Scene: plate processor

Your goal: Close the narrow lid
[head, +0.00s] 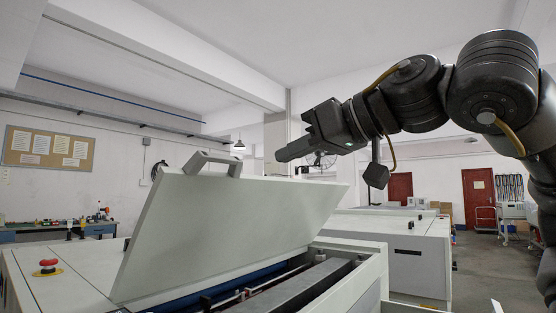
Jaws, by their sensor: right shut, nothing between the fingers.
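The narrow lid (230,225) is a pale grey-white panel with a grey handle (211,162) on its upper edge. It stands raised and tilted over the open bay of the plate processor (345,285). My right gripper (282,154) reaches in from the right and is shut and empty. In the picture its fingertips lie to the right of the handle and above the lid's top edge, apart from both. My left gripper is not in view.
A red emergency button (47,266) sits on the machine's left top panel. Rollers and bars (290,288) show in the open bay below the lid. Another pale machine section (400,240) stands behind at the right.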

